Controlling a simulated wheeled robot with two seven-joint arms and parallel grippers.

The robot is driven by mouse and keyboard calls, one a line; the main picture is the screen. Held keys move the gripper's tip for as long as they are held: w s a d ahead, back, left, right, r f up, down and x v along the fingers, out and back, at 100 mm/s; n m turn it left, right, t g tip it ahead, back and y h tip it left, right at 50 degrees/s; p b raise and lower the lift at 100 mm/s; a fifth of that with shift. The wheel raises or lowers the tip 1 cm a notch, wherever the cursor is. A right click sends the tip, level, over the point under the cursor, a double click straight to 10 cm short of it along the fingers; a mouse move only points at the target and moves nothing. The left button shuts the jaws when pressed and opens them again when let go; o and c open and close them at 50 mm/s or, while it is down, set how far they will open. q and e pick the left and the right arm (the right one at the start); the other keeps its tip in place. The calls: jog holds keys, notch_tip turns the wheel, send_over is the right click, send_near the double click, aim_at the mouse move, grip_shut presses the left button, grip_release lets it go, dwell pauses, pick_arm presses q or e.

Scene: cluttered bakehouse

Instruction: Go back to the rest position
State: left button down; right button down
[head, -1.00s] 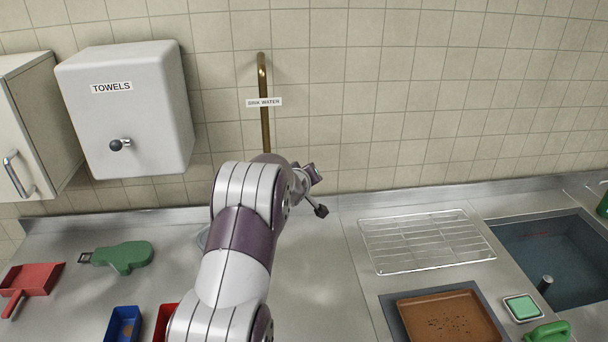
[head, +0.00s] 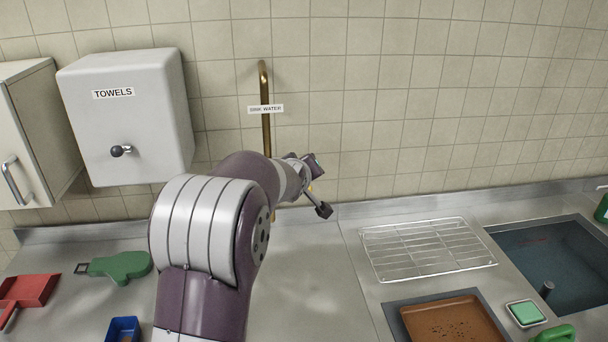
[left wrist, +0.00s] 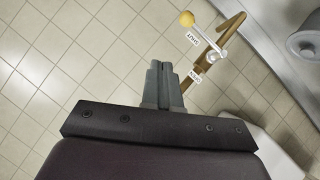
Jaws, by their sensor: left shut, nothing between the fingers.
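My left arm rises from the bottom of the head view and reaches toward the tiled wall. My left gripper (head: 323,210) is in front of the wall, right of the brass pipe (head: 265,130) labelled "SINK WATER". In the left wrist view its fingers (left wrist: 162,80) are shut together with nothing between them. A lever with a yellow ball (left wrist: 187,18) on the brass pipe (left wrist: 205,60) is beyond the fingertips, apart from them. My right gripper is in neither view.
A towel box (head: 128,120) and a cabinet (head: 38,135) hang at left. The counter holds a green tool (head: 122,267), red scoop (head: 25,292), blue container (head: 123,329), wire rack (head: 428,248) and brown tray (head: 455,322). A sink (head: 555,255) is at right.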

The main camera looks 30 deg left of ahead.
pick_arm(q)
jog(key=s+d+f+m+g+h+b, duration=0.15)
jog(key=s+d+f+m+g, duration=0.4)
jog(key=s+f, duration=0.6)
jog(key=s+d+f+m+g+h+b, duration=0.1)
jog(key=s+d+f+m+g, duration=0.1)
jog(key=s+d+f, duration=0.3)
jog(key=s+d+f+m+g+h+b, duration=0.1)
jog(key=s+d+f+m, duration=0.3)
jog(key=s+d, duration=0.5)
jog(key=shift+s+d+f+g+h+b, duration=0.2)
jog(key=shift+s+f+g+h+b, duration=0.3)
jog(key=shift+f+g, duration=0.4)
jog(key=shift+s, duration=0.1)
